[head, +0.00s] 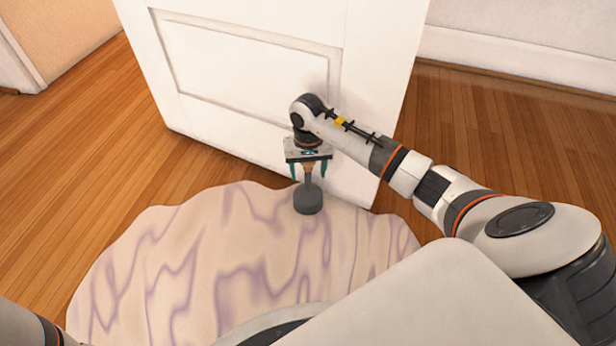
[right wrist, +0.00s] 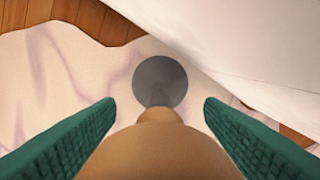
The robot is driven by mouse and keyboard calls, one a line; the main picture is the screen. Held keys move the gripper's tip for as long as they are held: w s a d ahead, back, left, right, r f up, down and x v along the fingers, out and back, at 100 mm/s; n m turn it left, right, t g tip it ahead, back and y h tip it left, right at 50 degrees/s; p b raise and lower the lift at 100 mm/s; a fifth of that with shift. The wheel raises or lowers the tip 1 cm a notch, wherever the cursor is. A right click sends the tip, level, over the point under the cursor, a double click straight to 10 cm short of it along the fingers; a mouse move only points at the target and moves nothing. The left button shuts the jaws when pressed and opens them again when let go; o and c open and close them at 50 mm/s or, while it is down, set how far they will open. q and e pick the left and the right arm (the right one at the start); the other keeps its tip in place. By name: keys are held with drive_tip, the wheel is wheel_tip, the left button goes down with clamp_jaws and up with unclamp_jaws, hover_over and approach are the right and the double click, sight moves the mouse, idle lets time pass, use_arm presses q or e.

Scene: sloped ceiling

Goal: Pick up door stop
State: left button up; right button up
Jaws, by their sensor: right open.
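The door stop (head: 308,199) stands upright on the rug, close to the door's lower edge. It has a round dark grey base and a thin stem with a tan upper part. In the right wrist view its grey base (right wrist: 160,82) lies beyond the rounded tan top, which fills the lower middle. My right gripper (head: 309,173) is right above it, pointing down. Its green fingers are open, one on each side of the tan part, with gaps visible in the right wrist view (right wrist: 158,112). My left gripper is not in view.
A white panelled door (head: 270,70) stands just behind the door stop. A cream rug (head: 190,255) with purple streaks and a wavy edge covers the wooden floor (head: 500,130) in front of me. A white baseboard (head: 520,60) runs along the back right.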

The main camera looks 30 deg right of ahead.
clamp_jaws()
drive_tip(key=shift+r, duration=0.1)
idle(0.3)
